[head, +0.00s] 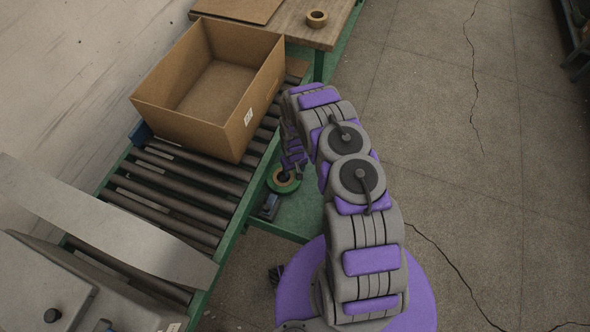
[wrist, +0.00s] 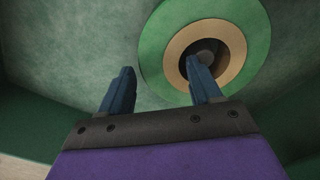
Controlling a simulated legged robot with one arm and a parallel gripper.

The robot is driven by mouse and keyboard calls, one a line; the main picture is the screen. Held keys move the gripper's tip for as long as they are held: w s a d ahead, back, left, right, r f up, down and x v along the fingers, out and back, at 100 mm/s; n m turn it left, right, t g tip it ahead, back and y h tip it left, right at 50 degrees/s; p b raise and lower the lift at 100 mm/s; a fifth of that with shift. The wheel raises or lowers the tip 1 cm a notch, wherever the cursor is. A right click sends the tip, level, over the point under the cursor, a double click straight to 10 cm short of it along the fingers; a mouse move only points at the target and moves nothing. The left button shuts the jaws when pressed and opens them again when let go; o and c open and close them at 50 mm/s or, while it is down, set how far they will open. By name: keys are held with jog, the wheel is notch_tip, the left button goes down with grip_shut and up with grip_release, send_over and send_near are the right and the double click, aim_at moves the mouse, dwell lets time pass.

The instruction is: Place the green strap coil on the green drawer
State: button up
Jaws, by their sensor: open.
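The green strap coil (head: 284,186), a green ring around a tan core, lies flat on the green drawer (head: 301,212) beside the roller conveyor. In the wrist view the coil (wrist: 154,46) is at the upper right on a green surface (wrist: 70,45). My gripper (wrist: 159,64) is open. Its right finger overlaps the coil's hole and tan core; its left finger is outside the ring, to the left. I cannot tell whether either finger touches the coil. In the head view my arm partly hides the coil and the fingertips.
An open cardboard box (head: 195,128) stands on the roller conveyor (head: 180,185), left of my arm. A small dark object (head: 268,207) lies by the coil. A wooden table (head: 312,34) at the back holds a tan roll (head: 317,19).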

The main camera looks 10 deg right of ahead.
jog(key=shift+s+a+f, duration=0.1)
jog(key=shift+s+f, duration=0.7)
jog(key=shift+s, duration=0.25)
jog(key=shift+r+g+p, duration=0.3)
jog(key=shift+r+p, duration=0.25)
notch_tip(320, 180, up, 30)
jog(key=p, duration=0.4)
jog(key=s+r+m, duration=0.1)
jog(key=s+r, duration=0.2)
jog(key=r, duration=0.4)
jog(key=s+r, duration=0.4)
jog(key=r, duration=0.3)
jog(key=s+r, duration=0.8)
jog(key=s, duration=0.5)
jog(key=s+r+g, duration=0.1)
jog(key=s+r, duration=0.6)
jog(key=s, duration=0.7)
jog(key=shift+a+r+m, duration=0.35)
jog(key=shift+r+m, duration=0.05)
